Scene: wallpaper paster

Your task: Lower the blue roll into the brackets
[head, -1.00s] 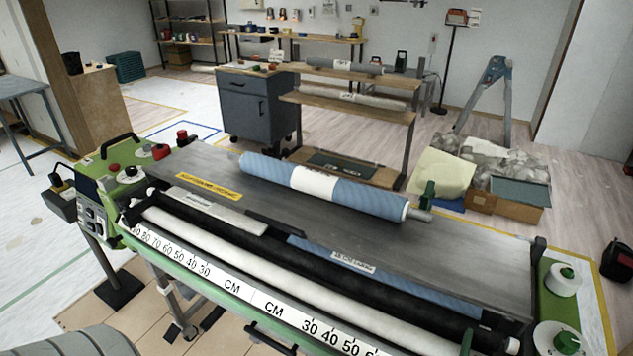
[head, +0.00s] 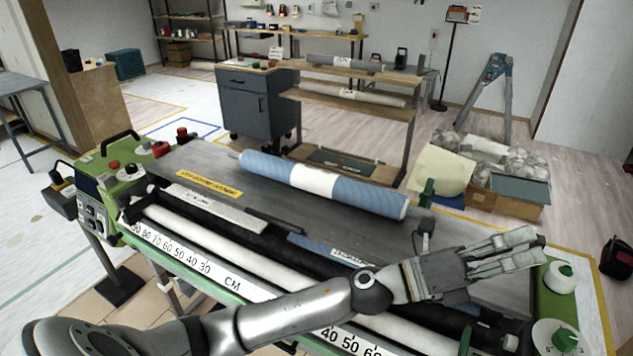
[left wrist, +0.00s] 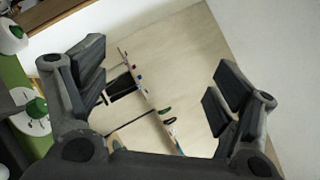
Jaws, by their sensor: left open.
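The blue roll (head: 365,193), wrapped with a white label band, lies slantwise across the dark top of the green pasting machine (head: 128,187). I cannot clearly make out the brackets. My left gripper (head: 518,252) reaches in from the left, over the front of the machine, to its right end. It is right of and nearer than the roll, apart from it. Its fingers are spread with nothing between them, as the left wrist view (left wrist: 157,80) also shows. The roll does not show in the left wrist view. My right gripper is not in view.
A green end plate with a white knob (head: 562,278) and a dial (head: 556,338) lies just right of my left gripper. My left forearm covers part of the front ruler. A rolling cabinet (head: 255,100), a shelf rack (head: 350,92) and a box of crumpled paper (head: 505,190) stand behind.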

